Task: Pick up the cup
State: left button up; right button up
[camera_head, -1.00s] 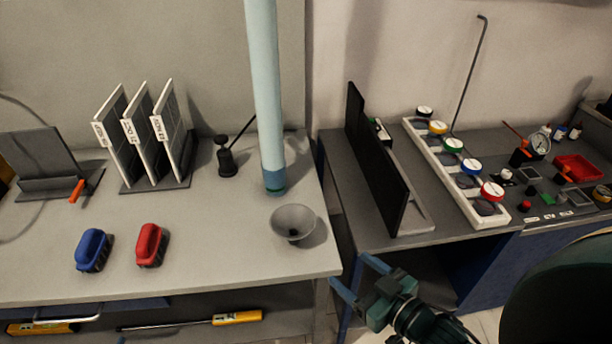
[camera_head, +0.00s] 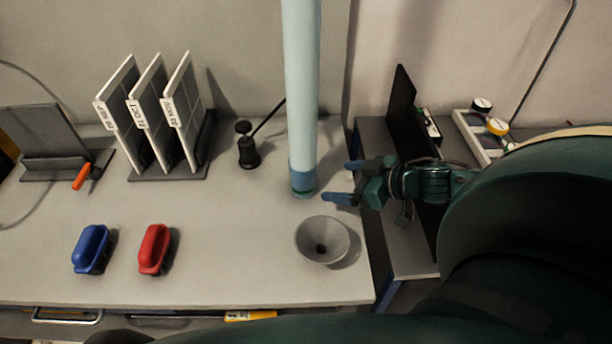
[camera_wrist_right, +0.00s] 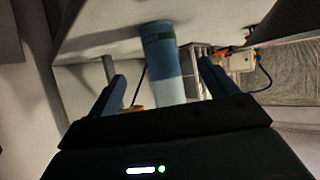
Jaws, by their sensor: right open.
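A grey, flared, bowl-like cup (camera_head: 333,256) stands on the light table near its right front corner, with a small dark spot in its bottom. My right gripper (camera_head: 346,182) is open, with blue fingers spread and pointing left. It is behind and slightly right of the cup in the picture, near the lower end of a tall pale-blue tube (camera_head: 301,100). The right wrist view shows the two open fingers (camera_wrist_right: 160,76) with the tube (camera_wrist_right: 165,80) seen between them; the gap to it cannot be judged. The cup is not recognisable there. My left gripper is not in view.
A blue brush-like block (camera_head: 91,248) and a red one (camera_head: 153,248) lie left of the cup. A rack of white panels (camera_head: 147,120) and a black joystick-like stand (camera_head: 247,150) are behind. A dark upright panel (camera_head: 401,100) stands on the right bench.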

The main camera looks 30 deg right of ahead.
aim_at(303, 179)
jog(key=shift+b+x, duration=1.25)
jog(key=shift+x, duration=1.05)
jog(key=shift+p+x, duration=0.45)
jog(key=shift+x, duration=3.25)
jog(key=shift+w+r, duration=0.1)
jog(key=shift+r, duration=0.05)
jog(key=shift+c, duration=0.5)
jog(key=c, duration=1)
